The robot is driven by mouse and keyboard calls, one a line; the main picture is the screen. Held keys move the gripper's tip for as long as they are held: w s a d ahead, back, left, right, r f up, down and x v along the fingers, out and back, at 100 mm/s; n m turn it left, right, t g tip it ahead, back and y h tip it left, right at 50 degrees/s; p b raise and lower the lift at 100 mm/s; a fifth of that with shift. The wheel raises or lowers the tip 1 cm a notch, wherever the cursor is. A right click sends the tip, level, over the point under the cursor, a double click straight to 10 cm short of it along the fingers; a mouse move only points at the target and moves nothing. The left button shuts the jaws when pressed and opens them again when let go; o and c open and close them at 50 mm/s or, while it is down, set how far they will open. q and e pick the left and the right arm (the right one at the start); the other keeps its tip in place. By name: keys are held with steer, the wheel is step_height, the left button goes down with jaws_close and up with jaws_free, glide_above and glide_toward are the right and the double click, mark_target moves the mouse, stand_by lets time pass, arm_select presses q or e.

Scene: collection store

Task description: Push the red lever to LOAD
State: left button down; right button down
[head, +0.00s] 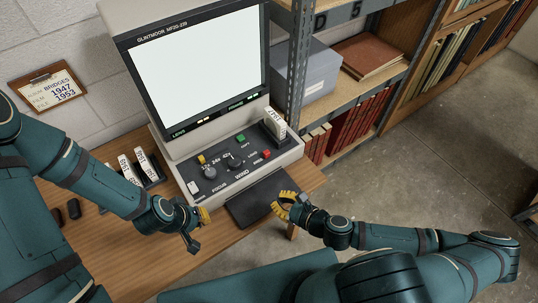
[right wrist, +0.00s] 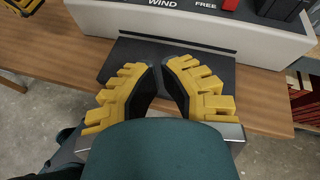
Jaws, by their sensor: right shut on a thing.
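The red lever (head: 267,154) is a small red piece at the right end of the reader's sloped control panel. My right gripper (head: 284,206) is at the right front of a dark flat tray (head: 250,203), below and apart from the lever. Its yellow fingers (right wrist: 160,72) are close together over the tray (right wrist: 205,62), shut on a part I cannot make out. My left gripper (head: 200,228) hangs over the desk's front edge, left of the tray; its opening is unclear.
The microfilm reader (head: 180,150) with a lit screen stands on a wooden desk (head: 135,235). A white-labelled box (head: 274,125) stands behind the lever. Labelled boxes (head: 140,168) sit at the left. A grey shelf post (head: 297,60) rises at the right. Open floor lies beyond.

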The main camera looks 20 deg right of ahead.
mark_target(266, 156)
arm_select(q)
steer(key=shift+w+a+r+p, duration=0.1)
steer(key=shift+w+r+p, duration=0.25)
steer(key=shift+w+r, duration=0.15)
arm_select(e)
steer(key=w+d+r+m+t+h, duration=0.2)
steer(key=d+m, duration=0.2)
steer(key=d, duration=0.1)
steer(key=shift+w+d+r+m+t+h, duration=0.2)
steer(key=shift+r+m+t+h, duration=0.1)
steer(key=shift+h, duration=0.1)
